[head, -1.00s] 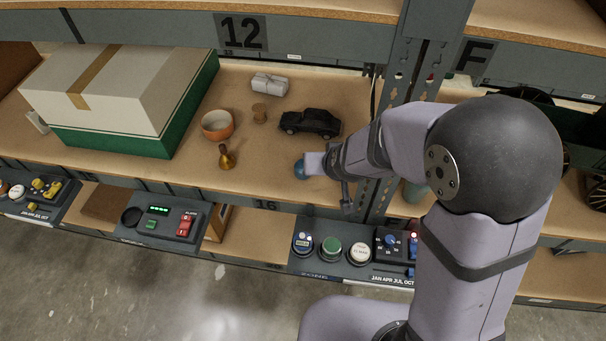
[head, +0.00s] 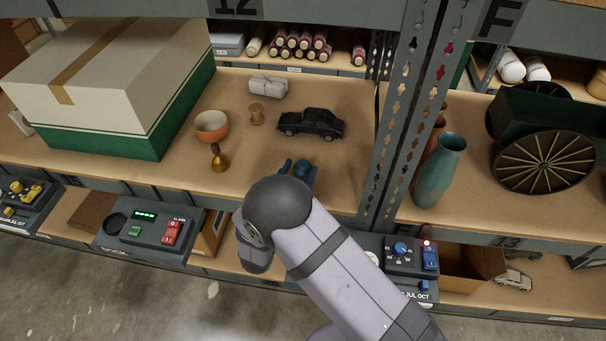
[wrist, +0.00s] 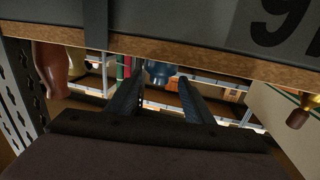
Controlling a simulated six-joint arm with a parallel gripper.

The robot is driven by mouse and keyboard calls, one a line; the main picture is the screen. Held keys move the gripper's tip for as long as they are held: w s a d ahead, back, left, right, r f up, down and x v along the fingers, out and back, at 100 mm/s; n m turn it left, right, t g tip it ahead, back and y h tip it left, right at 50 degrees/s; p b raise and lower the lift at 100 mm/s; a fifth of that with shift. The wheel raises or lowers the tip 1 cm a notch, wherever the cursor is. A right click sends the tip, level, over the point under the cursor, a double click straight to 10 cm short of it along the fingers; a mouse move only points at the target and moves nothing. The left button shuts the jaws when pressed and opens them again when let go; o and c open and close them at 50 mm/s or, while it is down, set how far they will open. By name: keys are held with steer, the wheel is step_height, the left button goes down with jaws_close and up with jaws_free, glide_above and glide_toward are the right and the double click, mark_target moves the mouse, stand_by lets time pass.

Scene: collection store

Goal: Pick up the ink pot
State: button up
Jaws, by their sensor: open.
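The ink pot is a small round blue pot (head: 302,168) near the front edge of the shelf board, in front of the black toy car. My gripper (head: 299,172) is at it, with its dark fingers partly hidden behind my arm in the head view. In the wrist view, which looks upside down, the ink pot (wrist: 159,70) appears between and just beyond the tips of my open gripper (wrist: 160,84). Part of it is cut off by the shelf edge. I cannot tell whether a finger touches it.
A black toy car (head: 311,123) stands behind the ink pot. A brass bell (head: 219,160), an orange bowl (head: 211,125) and a wooden spool (head: 256,114) stand to the left. A shelf post (head: 392,130) rises to the right, with a teal vase (head: 440,172) beyond it.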

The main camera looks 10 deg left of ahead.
mark_target(305, 160)
steer(key=shift+s, duration=0.15)
steer(key=shift+w+d+r+p, duration=0.1)
steer(key=shift+w+d+p, duration=0.15)
steer(key=shift+w, duration=0.95)
steer(key=shift+w+d+p, duration=0.15)
steer(key=shift+w+d, duration=0.1)
steer(key=shift+w, duration=0.95)
steer(key=shift+w+d+r+p, duration=0.1)
steer(key=shift+w+d+p, duration=0.15)
steer(key=shift+w, duration=0.95)
steer(key=shift+f, duration=0.1)
jaws_close()
